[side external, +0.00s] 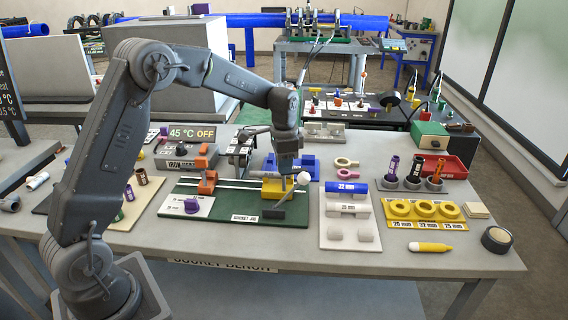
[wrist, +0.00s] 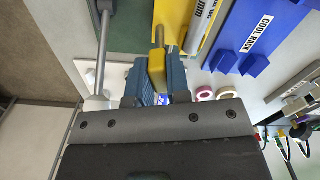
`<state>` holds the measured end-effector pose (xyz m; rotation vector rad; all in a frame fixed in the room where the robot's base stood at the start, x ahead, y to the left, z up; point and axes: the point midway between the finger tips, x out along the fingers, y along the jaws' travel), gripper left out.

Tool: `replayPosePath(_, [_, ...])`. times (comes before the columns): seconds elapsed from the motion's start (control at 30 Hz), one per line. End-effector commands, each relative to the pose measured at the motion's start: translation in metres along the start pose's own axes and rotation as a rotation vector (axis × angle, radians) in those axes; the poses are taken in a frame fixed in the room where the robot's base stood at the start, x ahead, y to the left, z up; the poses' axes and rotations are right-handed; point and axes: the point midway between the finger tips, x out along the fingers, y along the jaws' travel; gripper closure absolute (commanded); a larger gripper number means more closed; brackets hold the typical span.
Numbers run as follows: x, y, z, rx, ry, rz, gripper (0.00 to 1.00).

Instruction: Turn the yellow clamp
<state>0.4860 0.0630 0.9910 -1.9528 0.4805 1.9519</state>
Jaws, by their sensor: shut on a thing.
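The yellow clamp (side external: 278,191) stands on the right part of the green socket jig (side external: 235,213). In the wrist view its yellow body (wrist: 192,14) shows at the top. A short rod runs from it to a yellow grip piece (wrist: 157,70). My gripper (side external: 285,172) is down at the clamp. In the wrist view its blue fingers (wrist: 158,82) are on either side of the yellow grip piece, shut on it. In the side view my gripper hides part of the clamp.
An orange clamp (side external: 207,180) stands left on the jig. The blue cool rack (wrist: 252,40) is close behind. A white stand with a blue 32 mm piece (side external: 347,187) is to the right.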

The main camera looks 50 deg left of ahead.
Motion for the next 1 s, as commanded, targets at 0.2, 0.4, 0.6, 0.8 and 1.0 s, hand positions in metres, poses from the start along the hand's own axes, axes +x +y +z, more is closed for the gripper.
replayPosePath(0.2, [0.0001,0.0002,0.0008,0.159,-0.003,0.001,1.0])
replayPosePath(0.4, [0.0001,0.0002,0.0008,0.256,-0.003,0.001,1.0])
replayPosePath(0.6, [0.0001,0.0001,0.0009,0.306,-0.003,0.001,1.0])
replayPosePath(0.8, [0.0002,0.0001,0.0009,0.321,-0.003,0.001,1.0])
replayPosePath(1.0, [0.0002,0.0,0.0009,0.322,-0.004,0.001,1.0])
